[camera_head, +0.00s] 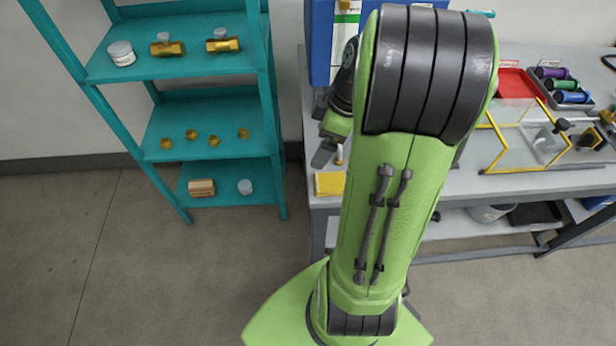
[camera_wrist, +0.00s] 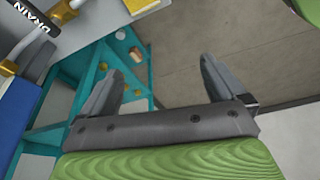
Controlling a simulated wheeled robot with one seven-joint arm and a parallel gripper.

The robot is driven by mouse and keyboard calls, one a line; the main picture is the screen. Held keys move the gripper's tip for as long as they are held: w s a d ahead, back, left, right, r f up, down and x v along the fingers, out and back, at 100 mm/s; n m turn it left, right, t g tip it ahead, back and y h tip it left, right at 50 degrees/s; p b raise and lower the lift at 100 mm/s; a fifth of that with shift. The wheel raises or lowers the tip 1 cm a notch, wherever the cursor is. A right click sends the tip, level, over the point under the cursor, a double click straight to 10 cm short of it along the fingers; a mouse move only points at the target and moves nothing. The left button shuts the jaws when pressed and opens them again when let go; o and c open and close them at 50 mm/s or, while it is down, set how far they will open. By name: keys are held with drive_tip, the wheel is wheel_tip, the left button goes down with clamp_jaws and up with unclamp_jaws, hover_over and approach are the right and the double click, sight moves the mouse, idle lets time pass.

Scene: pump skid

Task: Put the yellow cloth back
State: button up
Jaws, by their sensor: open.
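The yellow cloth (camera_head: 330,184) lies as a flat folded block on the front left corner of the grey bench. In the wrist view a yellow block that looks like the cloth (camera_wrist: 140,5) shows at the top edge, partly cut off. My gripper (camera_head: 325,155) is above the bench's left end, just behind the cloth and apart from it, partly hidden by my arm. In the wrist view my gripper (camera_wrist: 160,82) has its two dark fingers wide apart with nothing between them.
A teal shelf (camera_head: 208,121) with brass fittings and white jars stands left of the bench (camera_head: 450,190). A blue panel (camera_head: 322,45) rises behind my gripper. A red tray (camera_head: 516,83) and a yellow-edged clear box (camera_head: 525,140) sit right. Floor is clear in front.

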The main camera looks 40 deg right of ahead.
drive_tip(key=s+a+r+m+h, duration=0.25)
drive_tip(key=a+r, duration=0.35)
drive_tip(key=a, duration=0.5)
drive_tip(key=s+a+r+m+t, duration=0.2)
drive_tip(key=s+a+m, duration=0.3)
drive_tip(key=s, duration=0.3)
drive_tip(key=shift+s+a+r+m+t, duration=0.25)
drive_tip(key=shift+m+t, duration=0.2)
drive_tip(key=shift+t, duration=0.15)
